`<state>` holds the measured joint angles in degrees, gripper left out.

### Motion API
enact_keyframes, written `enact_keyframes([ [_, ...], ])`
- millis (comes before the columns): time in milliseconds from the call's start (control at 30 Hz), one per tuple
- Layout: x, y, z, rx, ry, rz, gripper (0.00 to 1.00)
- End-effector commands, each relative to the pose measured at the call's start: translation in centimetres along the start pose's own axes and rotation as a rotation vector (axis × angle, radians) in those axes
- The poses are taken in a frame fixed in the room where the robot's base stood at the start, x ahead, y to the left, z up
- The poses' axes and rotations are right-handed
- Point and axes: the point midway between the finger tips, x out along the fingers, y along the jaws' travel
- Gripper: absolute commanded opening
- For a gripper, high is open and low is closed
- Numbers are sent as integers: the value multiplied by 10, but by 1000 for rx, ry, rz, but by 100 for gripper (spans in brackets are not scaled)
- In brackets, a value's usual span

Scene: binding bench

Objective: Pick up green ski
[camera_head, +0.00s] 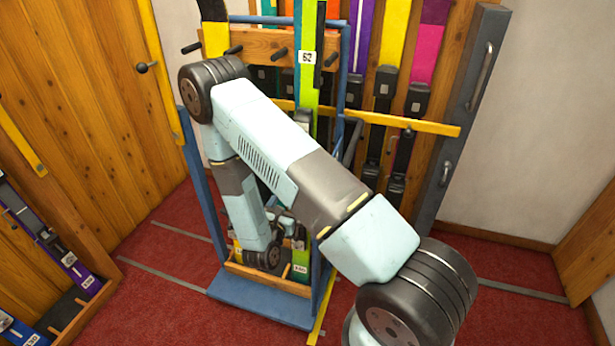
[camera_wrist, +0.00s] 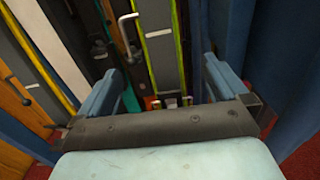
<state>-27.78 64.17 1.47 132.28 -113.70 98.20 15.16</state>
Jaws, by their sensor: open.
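The green ski (camera_head: 303,85) stands upright in a blue-framed rack in the head view, with a white "62" label on its upper part. My arm hides much of its middle; a green part with a label shows low in the rack. My gripper (camera_wrist: 165,90) is open in the wrist view, its two blue-grey fingers spread wide. Dark upright surfaces with a thin yellow-green edge lie beyond and between the fingers; I cannot tell whether that edge is the green ski. In the head view my gripper is low at the rack, mostly hidden by my arm.
The blue rack (camera_head: 250,308) has a wooden crossbar (camera_head: 255,43) with dark pegs. Behind it, several other skis stand against a wooden rack with a yellow bar (camera_head: 430,126) and a grey post (camera_head: 473,110). A purple ski (camera_head: 62,245) stands at left. Red carpet is clear at right.

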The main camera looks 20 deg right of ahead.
Motion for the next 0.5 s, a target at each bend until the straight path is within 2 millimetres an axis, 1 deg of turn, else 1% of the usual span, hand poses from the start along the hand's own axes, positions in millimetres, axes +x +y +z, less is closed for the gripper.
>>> enact_keyframes([
  [67, 1, -1, -5, -10, 3, 8, 100],
  [167, 10, -1, -6, -12, 3, 10, 100],
  [500, 65, 1, -5, -10, 2, 11, 100],
])
